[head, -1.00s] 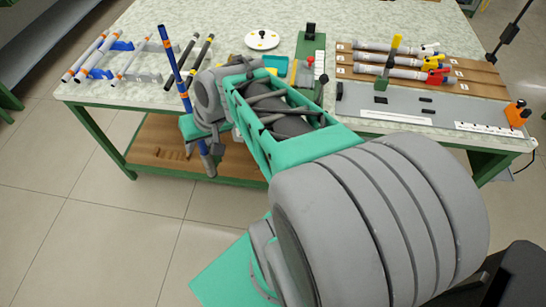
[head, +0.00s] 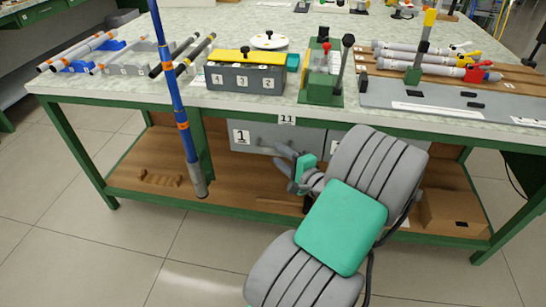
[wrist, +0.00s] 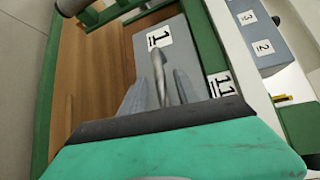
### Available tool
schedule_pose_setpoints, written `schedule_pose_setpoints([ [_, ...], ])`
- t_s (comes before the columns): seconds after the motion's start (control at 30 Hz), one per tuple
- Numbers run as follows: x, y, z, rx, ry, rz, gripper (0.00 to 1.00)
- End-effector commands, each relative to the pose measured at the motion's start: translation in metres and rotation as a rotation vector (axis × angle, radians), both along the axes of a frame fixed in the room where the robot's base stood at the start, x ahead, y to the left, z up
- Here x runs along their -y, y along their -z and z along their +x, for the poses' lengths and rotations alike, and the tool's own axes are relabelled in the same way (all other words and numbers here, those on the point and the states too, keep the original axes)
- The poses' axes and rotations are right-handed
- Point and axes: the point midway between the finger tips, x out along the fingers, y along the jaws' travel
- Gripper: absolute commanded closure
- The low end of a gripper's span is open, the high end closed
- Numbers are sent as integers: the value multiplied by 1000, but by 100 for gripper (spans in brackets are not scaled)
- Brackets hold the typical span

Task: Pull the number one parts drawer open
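The number one parts drawer (head: 247,148) is a grey front with a white "1" label, under the tabletop; it looks shut. In the wrist view its front (wrist: 150,55) fills the middle, with the label ahead of the fingers. A silver handle (wrist: 159,77) stands out from it. My gripper (head: 281,152) is at the drawer front, right of the label. In the wrist view my gripper (wrist: 161,93) has its two grey fingers apart, with the handle between them. I cannot tell whether either finger touches it. My wrist and arm hide part of the drawer's right side in the head view.
A blue rod (head: 176,95) with orange bands stands nearly upright before the table, left of the drawer. A lower wooden shelf (head: 235,200) and green table frame (head: 85,150) surround the drawers. A numbered grey box (head: 245,78) sits above. Floor in front is clear.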

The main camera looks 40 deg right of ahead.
Motion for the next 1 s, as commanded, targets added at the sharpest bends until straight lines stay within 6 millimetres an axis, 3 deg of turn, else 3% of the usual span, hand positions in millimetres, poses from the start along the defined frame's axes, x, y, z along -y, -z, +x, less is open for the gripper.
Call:
schedule_pose_setpoints([
  [0.1,1,6,23,0,-6,-2,62],
  [0.2,3,6,33,-1,-3,-2,62],
  [0.5,4,5,37,-2,-1,-2,63],
  [0.9,4,5,37,-2,-2,-3,96],
  [1.0,4,5,37,-2,-2,-3,100],
])
